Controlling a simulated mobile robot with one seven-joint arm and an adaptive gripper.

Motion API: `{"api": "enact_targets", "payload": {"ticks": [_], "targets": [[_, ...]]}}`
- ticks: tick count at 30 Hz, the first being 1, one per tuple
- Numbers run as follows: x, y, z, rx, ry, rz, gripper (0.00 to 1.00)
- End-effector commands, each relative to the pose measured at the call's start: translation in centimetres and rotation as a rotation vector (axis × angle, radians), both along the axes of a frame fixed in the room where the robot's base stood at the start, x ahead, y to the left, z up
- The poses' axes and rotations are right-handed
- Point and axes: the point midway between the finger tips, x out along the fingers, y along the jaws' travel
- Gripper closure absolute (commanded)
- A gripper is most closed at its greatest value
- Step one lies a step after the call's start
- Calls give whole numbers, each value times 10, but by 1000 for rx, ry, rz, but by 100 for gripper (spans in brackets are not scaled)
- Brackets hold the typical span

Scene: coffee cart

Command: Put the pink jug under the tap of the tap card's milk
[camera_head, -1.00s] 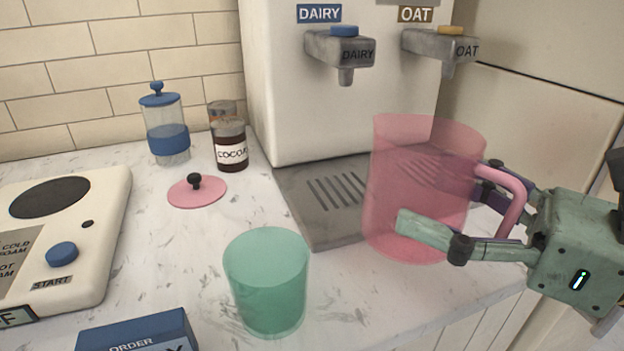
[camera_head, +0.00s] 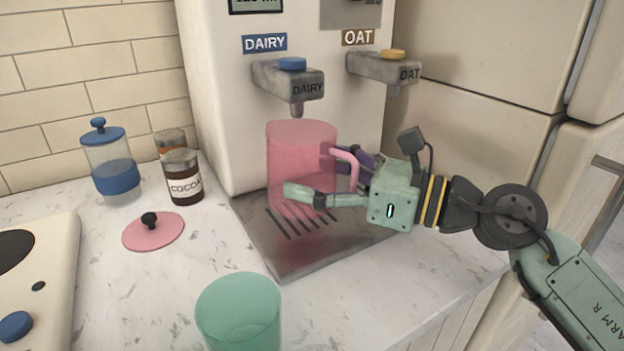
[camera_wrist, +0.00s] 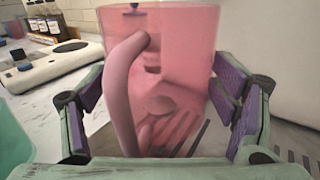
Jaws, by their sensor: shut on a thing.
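The translucent pink jug (camera_head: 301,150) is upright over the drip tray (camera_head: 290,262) of the milk machine, below the DAIRY tap (camera_head: 297,88). I cannot tell whether its base touches the tray. My gripper (camera_head: 325,180) is shut on the jug from the right, with the handle between its fingers. In the wrist view the jug (camera_wrist: 180,70) and its pink handle fill the middle between the fingers. The OAT tap (camera_head: 390,70) is to the right of the DAIRY tap, with nothing under it. The tap card is not clearly visible.
A green cup (camera_head: 238,315) stands on the counter in front of the tray. A pink lid (camera_head: 153,232), a cocoa jar (camera_head: 183,180) and a blue-lidded glass jar (camera_head: 112,170) stand at left.

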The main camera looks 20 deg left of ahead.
Motion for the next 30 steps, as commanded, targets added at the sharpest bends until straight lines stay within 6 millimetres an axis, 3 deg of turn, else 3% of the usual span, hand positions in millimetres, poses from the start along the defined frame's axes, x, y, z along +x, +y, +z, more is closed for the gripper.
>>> {"api": "enact_targets", "payload": {"ticks": [6,15,29,30], "targets": [[17,12,1,0,0,1,66],[16,11,-36,2,1,-1,66],[16,11,-42,1,-1,-1,66],[16,11,-41,0,0,0,17]]}}
